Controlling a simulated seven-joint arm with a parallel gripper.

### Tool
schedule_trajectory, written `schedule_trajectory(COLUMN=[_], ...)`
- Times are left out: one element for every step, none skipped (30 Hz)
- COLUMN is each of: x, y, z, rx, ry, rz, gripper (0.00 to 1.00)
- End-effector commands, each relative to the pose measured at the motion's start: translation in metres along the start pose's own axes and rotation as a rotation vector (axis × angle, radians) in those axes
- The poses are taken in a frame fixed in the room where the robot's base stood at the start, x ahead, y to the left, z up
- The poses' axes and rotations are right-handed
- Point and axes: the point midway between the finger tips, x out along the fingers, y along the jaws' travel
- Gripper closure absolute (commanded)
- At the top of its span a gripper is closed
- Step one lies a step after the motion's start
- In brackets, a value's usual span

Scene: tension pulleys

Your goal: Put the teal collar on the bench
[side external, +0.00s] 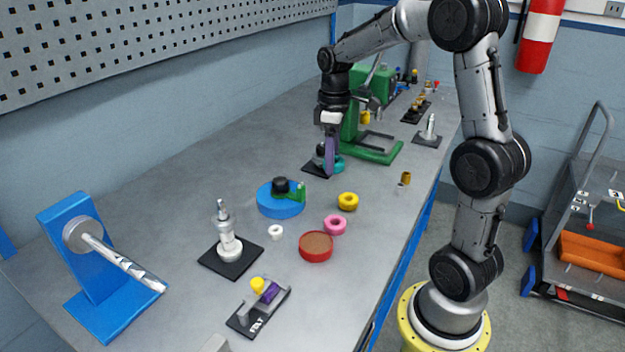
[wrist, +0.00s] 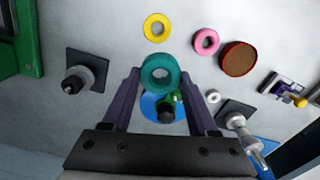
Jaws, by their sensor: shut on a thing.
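The teal collar (side external: 338,163) is a thick ring. In the wrist view the collar (wrist: 160,60) sits between the two purple fingertips with its hole facing the camera. My gripper (side external: 331,158) points down and is shut on the collar (wrist: 160,72). In the side view the collar is low, beside a small black plate with a post (side external: 314,166); whether it touches the bench is not clear. The grey bench (side external: 190,190) runs beneath it.
A green press (side external: 372,150) stands just behind my gripper. A blue disc with a black knob (side external: 281,205), a yellow ring (side external: 348,201), a pink ring (side external: 335,224) and a red round pot (side external: 316,246) lie nearer. Bare bench shows left of my gripper.

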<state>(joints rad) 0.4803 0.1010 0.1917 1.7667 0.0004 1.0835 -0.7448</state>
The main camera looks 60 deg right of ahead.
Motion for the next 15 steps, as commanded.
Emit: schedule_trajectory(x=[0.006,0.009,0.013,0.016,0.021,0.029,0.034,0.039,0.045,0.049,0.053,0.057,0.059,0.061,0.063], y=[0.008,0.013,0.019,0.023,0.027,0.03,0.033,0.036,0.04,0.042,0.044,0.046,0.048,0.049,0.05], z=[-0.009,-0.014,-0.021,-0.026,-0.029,-0.033,-0.036,-0.039,-0.043,-0.046,-0.048,-0.051,-0.052,-0.054,-0.055], rx=[0.0,0.0,0.0,0.0,0.0,0.0,0.0,0.0,0.0,0.0,0.0,0.0,0.0,0.0,0.0], ry=[-0.002,-0.002,-0.002,-0.001,-0.002,-0.003,-0.003,-0.002,-0.002,-0.002,-0.001,0.0,-0.001,0.0,0.0], rz=[-0.002,-0.001,-0.001,-0.001,-0.002,-0.002,-0.003,-0.002,-0.002,-0.002,-0.001,0.0,-0.001,0.0,0.0], gripper=[0.95,0.95,0.95,0.95,0.95,0.95,0.95,0.95,0.95,0.95,0.95,0.95,0.95,0.95,0.95])
